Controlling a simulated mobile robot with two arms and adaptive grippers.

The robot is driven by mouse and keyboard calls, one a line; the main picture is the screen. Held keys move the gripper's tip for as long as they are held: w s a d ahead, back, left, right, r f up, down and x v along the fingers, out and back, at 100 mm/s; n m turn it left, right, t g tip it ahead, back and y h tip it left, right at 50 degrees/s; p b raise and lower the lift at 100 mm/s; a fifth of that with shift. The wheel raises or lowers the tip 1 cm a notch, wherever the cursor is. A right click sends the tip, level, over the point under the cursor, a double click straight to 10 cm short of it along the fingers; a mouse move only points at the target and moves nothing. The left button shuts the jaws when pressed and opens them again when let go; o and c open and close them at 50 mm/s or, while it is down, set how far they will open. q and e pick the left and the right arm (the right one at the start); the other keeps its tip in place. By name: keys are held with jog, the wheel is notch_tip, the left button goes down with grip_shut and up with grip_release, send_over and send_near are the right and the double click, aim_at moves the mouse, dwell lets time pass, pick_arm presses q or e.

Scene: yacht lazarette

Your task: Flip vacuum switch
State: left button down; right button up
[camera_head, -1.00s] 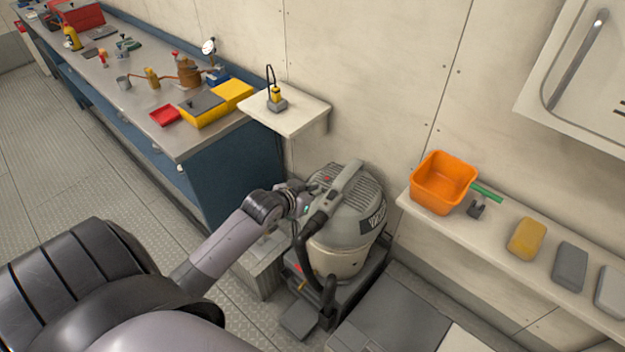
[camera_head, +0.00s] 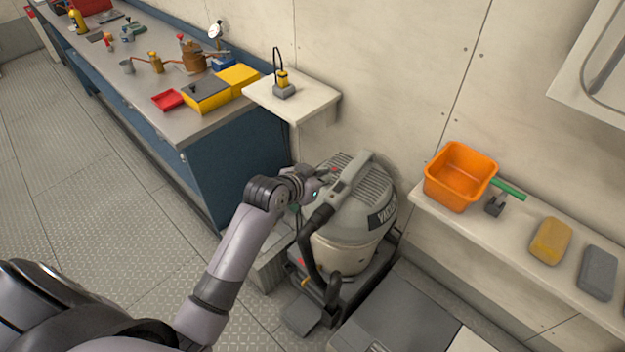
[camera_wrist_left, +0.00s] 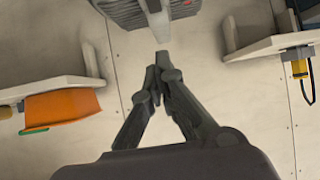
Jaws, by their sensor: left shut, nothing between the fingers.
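The grey vacuum (camera_head: 350,225) stands upright on a dark base against the wall in the head view, with a black hose curving down its front. Its top has a light grey handle (camera_head: 354,172); vents and part of the handle also show at the top of the left wrist view (camera_wrist_left: 160,22). My left gripper (camera_head: 326,181) is at the vacuum's upper left side, close to the handle's front end. In the left wrist view its fingers (camera_wrist_left: 160,66) are together and empty, their tips just below the handle end. The switch itself is too small to make out. My right gripper is not in view.
A blue workbench (camera_head: 230,160) with tools and bins stands to the left. A small wall shelf (camera_head: 313,104) is behind the arm. A right-hand shelf (camera_head: 520,235) holds an orange bin (camera_head: 458,178) and sponges. A grey box (camera_head: 400,318) stands in front right.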

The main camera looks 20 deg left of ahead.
pick_arm(q)
jog(key=p, duration=0.2)
send_over(339, 190)
notch_tip(339, 190, down, 7)
jog(key=shift+f, duration=0.1)
jog(key=shift+w+f, duration=0.25)
jog(key=shift+f, duration=0.6)
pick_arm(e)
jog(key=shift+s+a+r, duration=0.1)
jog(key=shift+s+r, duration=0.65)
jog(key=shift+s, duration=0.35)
